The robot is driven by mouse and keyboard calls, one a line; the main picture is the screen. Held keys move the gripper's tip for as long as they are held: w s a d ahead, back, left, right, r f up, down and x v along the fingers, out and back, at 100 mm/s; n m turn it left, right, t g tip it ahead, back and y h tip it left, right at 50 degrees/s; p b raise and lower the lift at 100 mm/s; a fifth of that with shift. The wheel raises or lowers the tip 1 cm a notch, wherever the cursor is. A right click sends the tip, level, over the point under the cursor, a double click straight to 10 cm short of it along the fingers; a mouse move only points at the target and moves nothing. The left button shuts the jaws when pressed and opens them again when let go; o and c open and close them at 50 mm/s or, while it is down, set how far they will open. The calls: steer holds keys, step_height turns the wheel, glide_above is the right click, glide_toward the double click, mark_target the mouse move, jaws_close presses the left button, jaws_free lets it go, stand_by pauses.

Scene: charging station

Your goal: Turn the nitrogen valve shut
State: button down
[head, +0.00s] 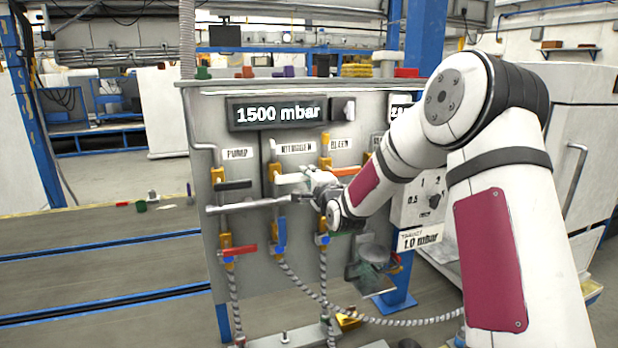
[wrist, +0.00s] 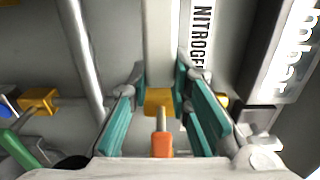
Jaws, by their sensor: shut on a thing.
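The nitrogen valve has a white lever (head: 289,178) on a yellow body (head: 275,171), under the NITROGEN label (head: 297,149) on the grey panel. The lever lies roughly sideways in the head view. My gripper (head: 314,185) is at this lever, its fingers partly hidden by my wrist in that view. In the wrist view, the white lever (wrist: 160,45) runs between the two teal fingers of my gripper (wrist: 160,75), which is shut on it. A yellow fitting (wrist: 158,101) and an orange end piece (wrist: 161,145) show between the fingers.
A display (head: 278,113) reads 1500 mbar. Around the lever are a black pump lever (head: 233,185), an orange lever (head: 345,171) under BLEED, a red lever (head: 240,249) and a blue lever (head: 279,234). A grey bar (head: 245,205) crosses in front. Ribbed hoses (head: 300,289) hang below.

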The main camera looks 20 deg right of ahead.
steer(key=c, duration=1.4)
jaws_free()
steer(key=shift+f, duration=0.1)
steer(key=shift+c, duration=0.2)
steer(key=s, duration=1.2)
steer(key=s+a+n+g, duration=0.2)
steer(key=s+n+g, duration=0.2)
steer(key=s, duration=0.8)
steer(key=s+a+r+n+g, duration=0.1)
steer(key=s+a+n+g, duration=0.2)
steer(key=s+n, duration=0.5)
steer(key=s+a+r+n+g, duration=0.1)
steer(key=s+a+n+g, duration=0.2)
steer(key=s, duration=1.5)
steer(key=n+g, duration=0.2)
steer(key=n, duration=0.1)
steer(key=shift+g, duration=0.3)
